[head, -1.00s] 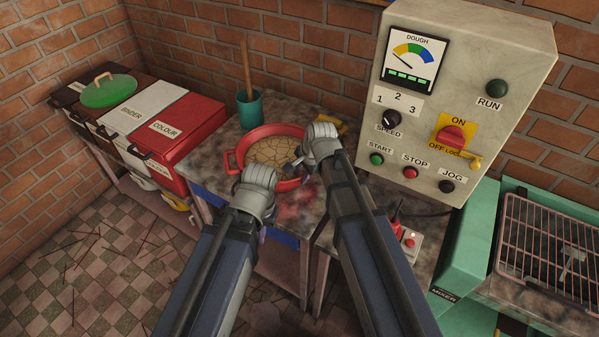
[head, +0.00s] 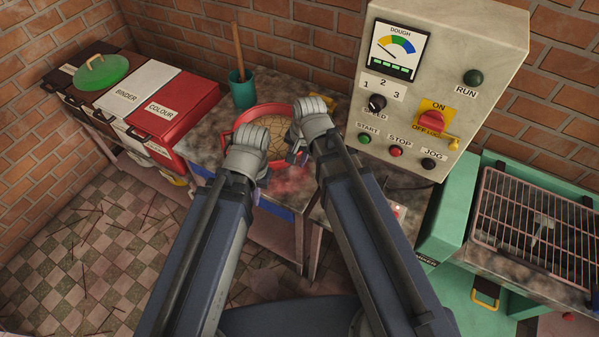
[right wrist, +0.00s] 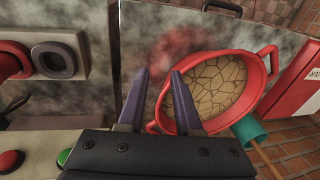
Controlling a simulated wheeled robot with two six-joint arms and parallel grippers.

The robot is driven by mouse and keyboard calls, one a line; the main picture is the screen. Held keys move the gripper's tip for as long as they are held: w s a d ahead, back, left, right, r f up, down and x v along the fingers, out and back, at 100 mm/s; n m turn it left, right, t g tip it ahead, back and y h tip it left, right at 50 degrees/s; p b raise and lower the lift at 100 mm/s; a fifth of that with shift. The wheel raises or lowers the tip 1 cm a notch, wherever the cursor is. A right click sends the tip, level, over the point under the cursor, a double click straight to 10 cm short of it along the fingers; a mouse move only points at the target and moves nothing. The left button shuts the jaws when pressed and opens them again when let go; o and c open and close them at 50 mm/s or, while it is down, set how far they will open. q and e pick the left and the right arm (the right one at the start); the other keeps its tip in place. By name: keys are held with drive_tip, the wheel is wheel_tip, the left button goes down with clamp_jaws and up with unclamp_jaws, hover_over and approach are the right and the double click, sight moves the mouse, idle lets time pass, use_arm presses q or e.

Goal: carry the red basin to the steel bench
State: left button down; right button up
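The red basin (head: 232,133), filled with a cracked tan mass, stands on a grey, stained worktop (head: 210,124). My left gripper (head: 262,186) is at the basin's near left side in the head view; its wrist covers part of the rim, and its fingers are mostly hidden. My right gripper (head: 297,157) is at the basin's right side. In the right wrist view, its two fingers (right wrist: 160,80) are apart, with a red basin handle (right wrist: 151,127) showing between them. The basin's other handle (right wrist: 271,57) shows there with no gripper on it. I cannot tell which surface is the steel bench.
A teal cup (head: 243,90) with a wooden stick stands behind the basin. A control box (head: 455,60) rises to the right, with a green machine (head: 443,222) and wire grille beyond. Lidded bins (head: 172,110) stand left. Sticks litter the tiled floor (head: 90,250).

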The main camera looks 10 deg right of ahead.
drive_tip(key=s+n+g+h, duration=0.2)
drive_tip(key=s+n, duration=0.8)
drive_tip(key=s, duration=0.1)
drive_tip(key=shift+s+a+f+h, duration=0.15)
drive_tip(key=shift+a+h, duration=0.15)
drive_tip(key=shift+a, duration=0.05)
